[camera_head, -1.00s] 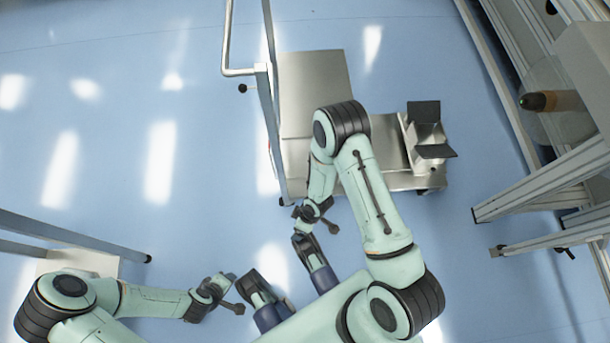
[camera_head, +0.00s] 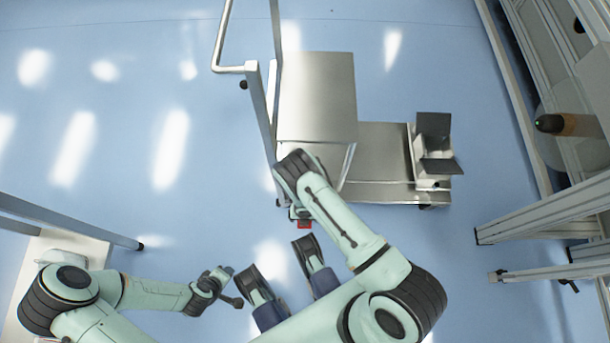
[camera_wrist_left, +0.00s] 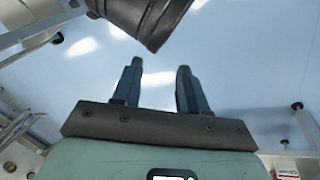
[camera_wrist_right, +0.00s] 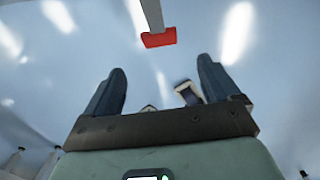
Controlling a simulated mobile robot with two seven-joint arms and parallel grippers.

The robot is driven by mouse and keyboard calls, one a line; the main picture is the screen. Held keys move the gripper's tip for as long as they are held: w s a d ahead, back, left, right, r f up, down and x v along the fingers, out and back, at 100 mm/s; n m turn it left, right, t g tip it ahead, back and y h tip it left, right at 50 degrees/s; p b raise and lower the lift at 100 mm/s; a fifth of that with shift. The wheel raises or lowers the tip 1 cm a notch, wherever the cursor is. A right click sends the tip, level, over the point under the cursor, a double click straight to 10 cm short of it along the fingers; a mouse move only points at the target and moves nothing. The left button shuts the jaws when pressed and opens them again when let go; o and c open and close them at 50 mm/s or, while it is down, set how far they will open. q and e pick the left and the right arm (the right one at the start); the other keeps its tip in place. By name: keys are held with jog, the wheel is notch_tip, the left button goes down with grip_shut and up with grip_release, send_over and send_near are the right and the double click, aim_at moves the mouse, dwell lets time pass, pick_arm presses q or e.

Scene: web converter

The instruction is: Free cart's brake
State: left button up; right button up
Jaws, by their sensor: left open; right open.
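The cart (camera_head: 385,150) is a low grey metal platform with a box-like block and a tubular frame at its left. A small red piece (camera_head: 304,225), which looks like the brake pedal, shows near its lower left corner. In the right wrist view the red piece (camera_wrist_right: 158,38) sits at the end of a pale bar, beyond the fingertips. My right gripper (camera_wrist_right: 160,72) is open and empty, apart from the red piece; the wrist mostly hides it in the head view. My left gripper (camera_wrist_left: 158,66) is open and empty, left of the cart.
A metal frame structure (camera_head: 540,225) stands at the right. Another rail (camera_head: 70,225) and pale base lie at the lower left. A box with dark flaps (camera_head: 432,155) stands on the cart's right end. The blue floor left of the cart is clear.

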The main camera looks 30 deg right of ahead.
notch_tip(320, 180, down, 6)
jog(key=shift+f+b, duration=0.2)
jog(key=shift+b, duration=0.9)
notch_tip(320, 180, down, 3)
jog(key=shift+f+b, duration=0.1)
jog(key=shift+b, duration=0.55)
jog(key=shift+f, duration=0.5)
pick_arm(q)
jog(key=s+a+f+g, duration=0.1)
jog(key=s+a+f, duration=0.1)
jog(key=f, duration=0.4)
jog(key=shift+s+f, duration=0.2)
jog(key=shift+s, duration=0.3)
